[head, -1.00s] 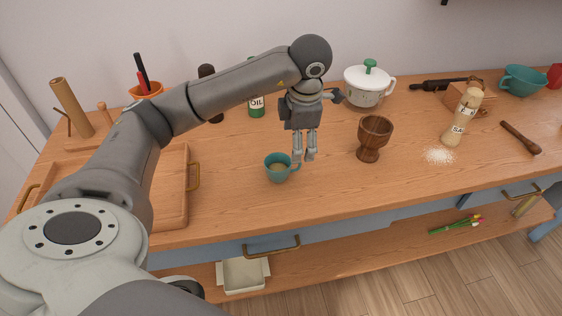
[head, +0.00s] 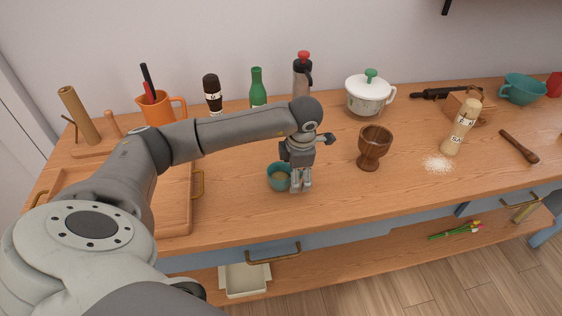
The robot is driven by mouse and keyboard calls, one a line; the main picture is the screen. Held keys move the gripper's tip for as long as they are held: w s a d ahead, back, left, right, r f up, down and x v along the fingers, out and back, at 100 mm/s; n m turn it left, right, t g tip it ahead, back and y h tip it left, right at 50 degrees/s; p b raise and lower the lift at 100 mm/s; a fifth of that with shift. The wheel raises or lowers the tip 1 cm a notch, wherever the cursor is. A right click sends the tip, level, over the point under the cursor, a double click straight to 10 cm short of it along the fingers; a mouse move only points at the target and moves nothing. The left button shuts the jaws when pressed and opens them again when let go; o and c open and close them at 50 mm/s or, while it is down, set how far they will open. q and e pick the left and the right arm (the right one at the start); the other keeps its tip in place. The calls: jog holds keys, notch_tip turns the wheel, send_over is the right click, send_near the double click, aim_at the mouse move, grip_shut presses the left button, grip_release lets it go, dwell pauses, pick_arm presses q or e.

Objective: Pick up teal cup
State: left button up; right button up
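A small teal cup (head: 279,178) stands upright near the middle of the wooden counter, with something pale brown inside. My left gripper (head: 301,186) points down at the cup's right side, where the handle is. Its two fingers still show a gap between them, and they hide the handle. I cannot tell whether they touch it. The cup rests on the counter. A larger teal cup or bowl (head: 522,90) stands at the far right back. My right gripper is not in view.
A wooden goblet (head: 374,147) stands right of my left gripper, with a white lidded pot (head: 368,96) behind. A shaker (head: 460,128) stands by spilled white powder (head: 437,164). A wooden tray (head: 172,205) lies left. Bottles and an orange jug (head: 160,108) line the back. The counter front is clear.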

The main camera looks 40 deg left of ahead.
pick_arm(q)
grip_shut()
dwell(0.3)
dwell(0.4)
